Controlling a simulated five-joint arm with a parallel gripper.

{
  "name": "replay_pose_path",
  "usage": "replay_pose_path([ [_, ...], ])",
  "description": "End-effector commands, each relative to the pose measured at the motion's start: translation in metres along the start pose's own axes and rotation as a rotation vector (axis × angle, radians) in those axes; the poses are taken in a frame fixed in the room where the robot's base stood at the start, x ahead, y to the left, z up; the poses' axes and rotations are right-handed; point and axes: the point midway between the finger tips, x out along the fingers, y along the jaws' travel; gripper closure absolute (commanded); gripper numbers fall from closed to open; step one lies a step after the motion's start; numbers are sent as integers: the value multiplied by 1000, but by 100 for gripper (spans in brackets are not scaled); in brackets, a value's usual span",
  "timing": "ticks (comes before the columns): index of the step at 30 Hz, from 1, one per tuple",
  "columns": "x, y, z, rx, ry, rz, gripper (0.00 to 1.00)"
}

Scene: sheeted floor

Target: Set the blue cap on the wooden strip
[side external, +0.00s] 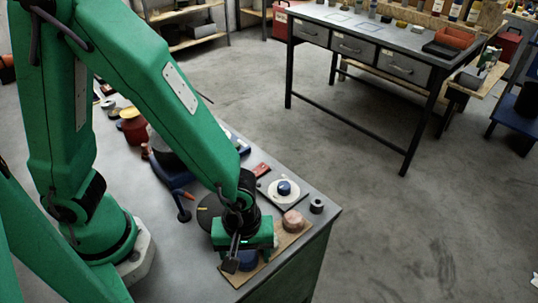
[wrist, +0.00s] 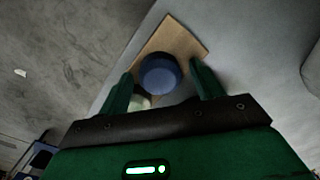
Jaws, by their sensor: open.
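The blue cap (side external: 249,261) rests at the near end of the wooden strip (side external: 283,243) on the bench, partly hidden by my gripper (side external: 246,257) in the side view. In the wrist view the round blue cap (wrist: 160,76) appears on the tan strip (wrist: 178,38), whose far end shows bare beyond it. My gripper (wrist: 162,71) is open. Its two green fingers stand on either side of the cap with gaps visible, not closed on it.
A pinkish round piece (side external: 293,220) sits on the strip's other part. A white plate (side external: 284,194) with a blue knob, a small dark cylinder (side external: 317,206) and a red box (side external: 261,170) stand close by. The bench edge is near; a workbench (side external: 375,35) stands behind.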

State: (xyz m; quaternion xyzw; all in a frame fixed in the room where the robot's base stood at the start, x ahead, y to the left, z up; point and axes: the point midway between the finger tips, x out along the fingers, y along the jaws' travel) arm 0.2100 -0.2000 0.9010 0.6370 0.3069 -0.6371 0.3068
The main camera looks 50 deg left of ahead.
Motion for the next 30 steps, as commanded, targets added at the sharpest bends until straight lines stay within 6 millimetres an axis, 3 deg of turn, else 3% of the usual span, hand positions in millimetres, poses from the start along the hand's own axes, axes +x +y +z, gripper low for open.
replay_pose_path([
  [11, -17, 1, 0, 0, 0, 4, 34],
  [30, -96, 1, 0, 0, 0, 5, 34],
])
